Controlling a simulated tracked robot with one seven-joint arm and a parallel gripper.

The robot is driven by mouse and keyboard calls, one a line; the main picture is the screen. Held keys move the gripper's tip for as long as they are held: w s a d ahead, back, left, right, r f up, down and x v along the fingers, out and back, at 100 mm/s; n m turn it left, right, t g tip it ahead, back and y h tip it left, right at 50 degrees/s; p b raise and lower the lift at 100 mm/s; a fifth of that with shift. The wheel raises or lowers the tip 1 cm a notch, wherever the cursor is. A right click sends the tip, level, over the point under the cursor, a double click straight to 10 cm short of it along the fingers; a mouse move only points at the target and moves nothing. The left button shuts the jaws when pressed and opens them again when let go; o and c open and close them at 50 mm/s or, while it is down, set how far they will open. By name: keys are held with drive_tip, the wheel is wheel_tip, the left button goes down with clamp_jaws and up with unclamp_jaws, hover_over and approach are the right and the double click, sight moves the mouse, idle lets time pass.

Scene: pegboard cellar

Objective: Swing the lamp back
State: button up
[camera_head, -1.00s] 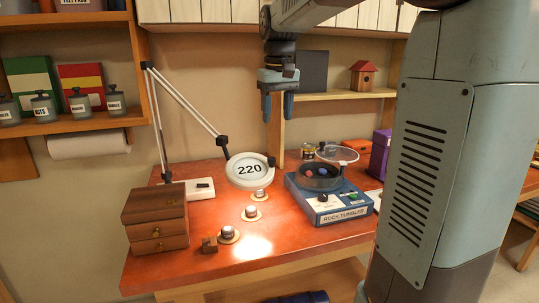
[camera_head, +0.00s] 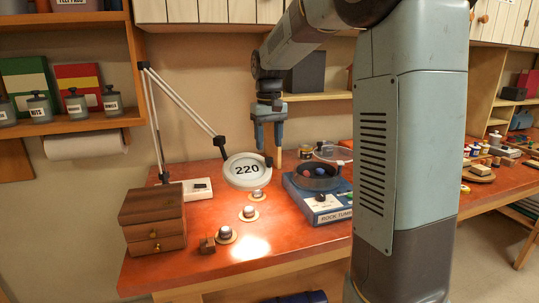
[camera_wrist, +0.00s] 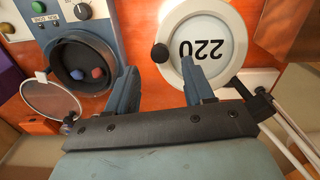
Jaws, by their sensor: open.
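The lamp has a round white head marked 220 (camera_head: 247,171) on a jointed white arm (camera_head: 182,98) with black joints. The head hangs over the red-brown bench, and a bright spot lies on the bench in front of it. A small dark knob (camera_wrist: 160,53) sits on the head's rim. My gripper (camera_head: 269,150) is open, pointing down, just above and behind the head's right rim. In the wrist view my gripper (camera_wrist: 163,85) has its fingers spread, with the right finger overlapping the lamp head (camera_wrist: 207,45) and the knob between the fingers. I cannot tell if they touch.
A blue rock tumbler (camera_head: 320,212) with an open clear lid stands right of the lamp. Small round pieces on discs (camera_head: 226,233) lie in front of the head. A wooden drawer box (camera_head: 152,215) stands at left. A shelf (camera_head: 322,96) is behind.

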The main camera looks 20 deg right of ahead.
sight(269, 158)
drive_tip(key=shift+f, duration=2.4)
drive_tip(key=shift+c, duration=0.2)
clamp_jaws()
